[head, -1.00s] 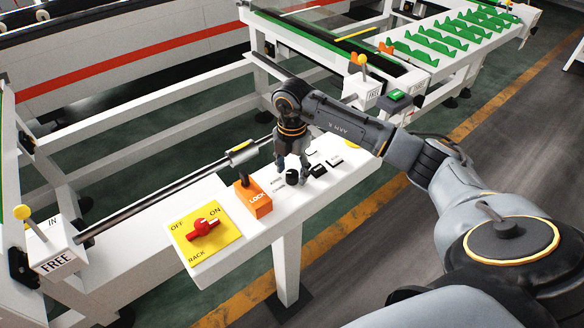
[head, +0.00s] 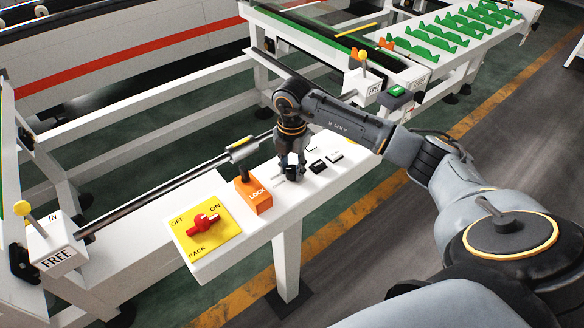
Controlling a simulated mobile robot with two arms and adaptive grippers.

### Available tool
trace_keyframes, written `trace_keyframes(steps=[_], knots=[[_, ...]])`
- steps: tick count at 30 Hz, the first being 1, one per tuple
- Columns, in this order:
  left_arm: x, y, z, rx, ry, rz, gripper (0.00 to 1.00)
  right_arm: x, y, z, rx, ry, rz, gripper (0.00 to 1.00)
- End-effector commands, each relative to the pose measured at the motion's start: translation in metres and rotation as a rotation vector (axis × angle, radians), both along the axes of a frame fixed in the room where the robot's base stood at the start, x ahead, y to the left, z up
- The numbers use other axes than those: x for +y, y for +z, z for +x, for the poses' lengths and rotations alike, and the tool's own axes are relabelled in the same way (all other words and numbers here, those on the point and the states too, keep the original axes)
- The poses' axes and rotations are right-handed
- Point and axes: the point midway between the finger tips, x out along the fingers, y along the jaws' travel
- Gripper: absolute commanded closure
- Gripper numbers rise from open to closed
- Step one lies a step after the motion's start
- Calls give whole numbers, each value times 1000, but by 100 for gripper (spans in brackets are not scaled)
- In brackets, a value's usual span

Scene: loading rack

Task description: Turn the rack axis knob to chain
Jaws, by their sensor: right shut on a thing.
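My right gripper (head: 291,170) points straight down at the white control panel (head: 235,237), right of the orange LOCK block. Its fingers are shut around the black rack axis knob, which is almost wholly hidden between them. The small labels beside the knob are mostly covered, so its setting cannot be read. My left gripper is not in view.
The orange LOCK block (head: 256,197) with a black lever and a red ON/OFF switch (head: 203,223) on a yellow RACK plate stand left of the gripper. Black and white rocker switches (head: 318,166) sit close to its right. A metal rod (head: 165,192) runs behind.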

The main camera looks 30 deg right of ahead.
Motion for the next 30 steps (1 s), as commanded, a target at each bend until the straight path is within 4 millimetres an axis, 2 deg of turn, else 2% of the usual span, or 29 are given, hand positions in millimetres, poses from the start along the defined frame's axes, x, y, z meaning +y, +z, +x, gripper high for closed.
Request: trace_keyframes(steps=[18,30], knots=[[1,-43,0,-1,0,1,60,-1,-3,0,-1,434,-1,98],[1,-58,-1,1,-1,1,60,-1,-1,0,0,641,-1,98]])
